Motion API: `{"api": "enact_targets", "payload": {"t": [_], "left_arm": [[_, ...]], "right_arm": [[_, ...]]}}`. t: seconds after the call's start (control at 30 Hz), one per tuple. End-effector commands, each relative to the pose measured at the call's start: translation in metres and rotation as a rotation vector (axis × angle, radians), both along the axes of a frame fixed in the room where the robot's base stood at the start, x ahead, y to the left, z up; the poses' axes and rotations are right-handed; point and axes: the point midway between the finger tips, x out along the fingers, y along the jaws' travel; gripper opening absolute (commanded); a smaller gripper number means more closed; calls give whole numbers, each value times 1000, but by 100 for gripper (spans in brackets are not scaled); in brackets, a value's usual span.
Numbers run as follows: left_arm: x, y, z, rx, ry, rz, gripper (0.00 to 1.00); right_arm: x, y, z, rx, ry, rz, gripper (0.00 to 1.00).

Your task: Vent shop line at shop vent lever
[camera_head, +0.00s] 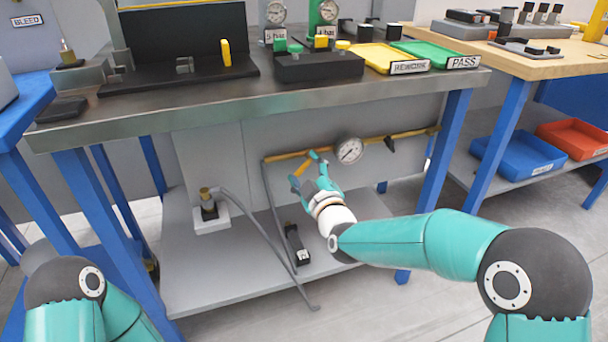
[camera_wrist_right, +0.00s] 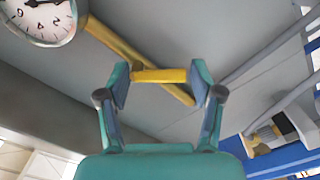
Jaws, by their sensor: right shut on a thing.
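The shop vent lever, a short yellow-orange handle (camera_head: 302,168), sits at the left part of a brass pipe (camera_head: 405,135) under the steel bench. My right gripper (camera_head: 307,173) is shut on this lever. In the right wrist view the yellow lever (camera_wrist_right: 158,76) spans between the two fingertips, with the brass pipe (camera_wrist_right: 112,42) passing behind it. A round white gauge (camera_head: 349,150) is on the pipe to the right of the gripper. It also shows in the right wrist view (camera_wrist_right: 42,18). My left gripper is out of view; only part of my left arm shows at lower left.
The bench top (camera_head: 200,107) overhangs the pipe. A grey lower shelf (camera_head: 240,268) holds a white-based fitting (camera_head: 211,218) with a hose and a small black device (camera_head: 296,244). Blue legs (camera_head: 452,125) stand at both sides. A dark-handled valve (camera_head: 390,146) is right of the gauge.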

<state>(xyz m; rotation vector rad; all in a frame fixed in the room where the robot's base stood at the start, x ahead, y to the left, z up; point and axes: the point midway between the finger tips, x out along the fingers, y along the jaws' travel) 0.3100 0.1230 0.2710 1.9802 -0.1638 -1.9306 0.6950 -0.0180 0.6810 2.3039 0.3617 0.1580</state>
Motion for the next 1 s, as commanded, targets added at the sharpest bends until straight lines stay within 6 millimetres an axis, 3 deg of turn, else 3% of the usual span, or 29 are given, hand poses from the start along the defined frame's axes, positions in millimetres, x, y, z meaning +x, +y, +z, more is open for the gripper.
{"api": "enact_targets", "payload": {"t": [0.6,1.0], "left_arm": [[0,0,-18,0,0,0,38],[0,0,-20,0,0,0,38]], "right_arm": [[2,-8,-10,-536,-168,9,31],[3,-12,-11,-717,-224,12,31]]}}
